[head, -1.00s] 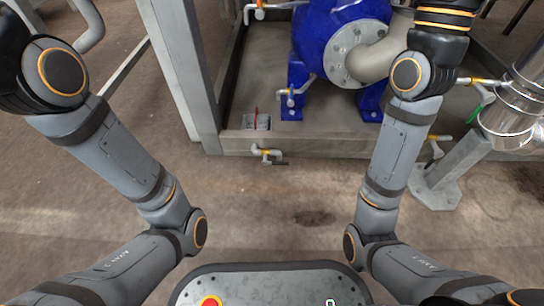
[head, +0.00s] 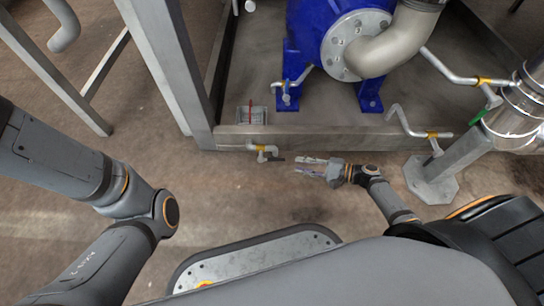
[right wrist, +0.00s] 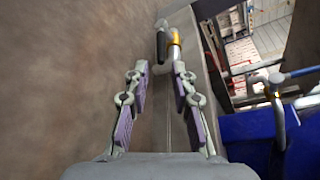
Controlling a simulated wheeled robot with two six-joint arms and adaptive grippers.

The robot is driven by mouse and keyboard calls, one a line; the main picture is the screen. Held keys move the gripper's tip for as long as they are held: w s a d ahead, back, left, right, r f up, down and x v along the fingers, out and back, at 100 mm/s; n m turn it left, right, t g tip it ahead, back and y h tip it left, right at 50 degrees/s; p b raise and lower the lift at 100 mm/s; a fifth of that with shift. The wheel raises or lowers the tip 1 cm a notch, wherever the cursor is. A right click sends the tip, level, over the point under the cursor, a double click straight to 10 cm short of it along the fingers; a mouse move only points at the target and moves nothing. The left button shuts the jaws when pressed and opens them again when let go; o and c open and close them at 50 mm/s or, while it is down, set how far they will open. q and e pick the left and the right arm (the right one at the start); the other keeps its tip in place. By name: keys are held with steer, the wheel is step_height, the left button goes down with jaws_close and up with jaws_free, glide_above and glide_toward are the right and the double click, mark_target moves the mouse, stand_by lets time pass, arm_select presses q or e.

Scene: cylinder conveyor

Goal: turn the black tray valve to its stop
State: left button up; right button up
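The tray valve sits on a short pipe at the front edge of the tray, with a yellow-orange band (head: 262,148) and a black handle (head: 277,159). In the right wrist view the black handle (right wrist: 162,43) is ahead, just beyond the fingertips, beside the orange band (right wrist: 175,37). My right gripper (head: 300,166) is low in front of the tray, a little right of the handle and pointing left at it. In the right wrist view my right gripper (right wrist: 160,78) is open, with nothing between its fingers. My left gripper is out of view.
The grey tray (head: 340,137) carries a blue pump (head: 315,35) with a pale curved pipe (head: 395,45). A grey post foot (head: 430,180) and pipes with yellow bands stand to the right. A steel frame post (head: 170,65) stands left. Bare floor lies in front.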

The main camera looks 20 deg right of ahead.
mark_target(276, 159)
steer(key=b+x, duration=0.2)
steer(key=x, duration=0.2)
steer(key=b+x, duration=0.3)
steer(key=x, duration=0.2)
steer(key=shift+f, duration=0.25)
steer(key=shift+w+a, duration=0.4)
steer(key=shift+a, duration=0.1)
steer(key=shift+a+r, duration=0.1)
jaws_close()
